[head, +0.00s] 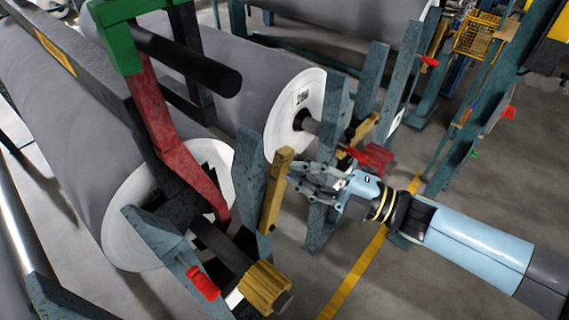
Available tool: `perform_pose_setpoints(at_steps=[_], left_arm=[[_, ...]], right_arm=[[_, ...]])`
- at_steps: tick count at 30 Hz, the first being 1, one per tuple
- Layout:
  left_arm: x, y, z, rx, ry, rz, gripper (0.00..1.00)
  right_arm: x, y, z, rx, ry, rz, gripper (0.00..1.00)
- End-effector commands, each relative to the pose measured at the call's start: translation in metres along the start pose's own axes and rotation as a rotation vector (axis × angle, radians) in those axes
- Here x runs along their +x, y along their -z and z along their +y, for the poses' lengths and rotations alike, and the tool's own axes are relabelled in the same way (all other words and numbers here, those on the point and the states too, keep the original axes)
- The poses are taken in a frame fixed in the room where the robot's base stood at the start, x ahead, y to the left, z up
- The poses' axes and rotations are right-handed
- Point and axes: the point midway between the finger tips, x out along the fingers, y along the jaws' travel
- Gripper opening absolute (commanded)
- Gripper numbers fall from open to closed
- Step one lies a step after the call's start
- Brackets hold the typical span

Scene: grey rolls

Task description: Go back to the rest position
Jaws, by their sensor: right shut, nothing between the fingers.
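My right arm comes in from the right edge. Its gripper (300,177) is shut and empty, with its fingers pointing left. My left gripper is not in view.
A large grey roll (60,130) lies at left, with a second grey roll (240,85) behind it. Blue-grey stand posts (335,115), a red lever (165,120) and a yellow knob (265,287) stand close by. Open floor with a yellow line (355,275) lies at lower right.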

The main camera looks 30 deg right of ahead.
Motion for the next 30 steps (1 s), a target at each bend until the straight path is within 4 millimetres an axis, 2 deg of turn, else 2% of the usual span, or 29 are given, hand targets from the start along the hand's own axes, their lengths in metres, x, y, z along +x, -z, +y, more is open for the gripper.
perform_pose_setpoints(at_steps=[1,6,12,19,24,26,28,29,30], left_arm=[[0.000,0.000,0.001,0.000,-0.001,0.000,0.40],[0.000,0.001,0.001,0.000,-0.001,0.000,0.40],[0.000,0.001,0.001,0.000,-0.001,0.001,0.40],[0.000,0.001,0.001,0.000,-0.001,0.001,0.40],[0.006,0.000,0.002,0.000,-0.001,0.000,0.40],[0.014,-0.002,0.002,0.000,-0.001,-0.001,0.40],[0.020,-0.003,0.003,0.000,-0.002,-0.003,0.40],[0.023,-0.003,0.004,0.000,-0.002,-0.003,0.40],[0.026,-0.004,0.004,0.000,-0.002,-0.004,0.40]], right_arm=[[-0.013,0.000,-0.001,0.000,0.004,0.001,0.00],[-0.050,0.002,0.000,-0.001,0.002,0.005,0.00],[-0.078,0.003,0.000,-0.001,-0.002,0.006,0.00],[-0.085,0.003,0.001,-0.002,-0.005,0.007,0.00],[-0.077,0.002,-0.003,0.000,-0.023,0.007,0.00],[-0.075,-0.004,-0.022,0.034,-0.032,-0.029,0.00],[-0.080,-0.021,-0.053,0.104,-0.013,-0.131,0.00],[-0.085,-0.031,-0.069,0.148,0.004,-0.190,0.00],[-0.092,-0.044,-0.094,0.216,0.031,-0.280,0.00]])
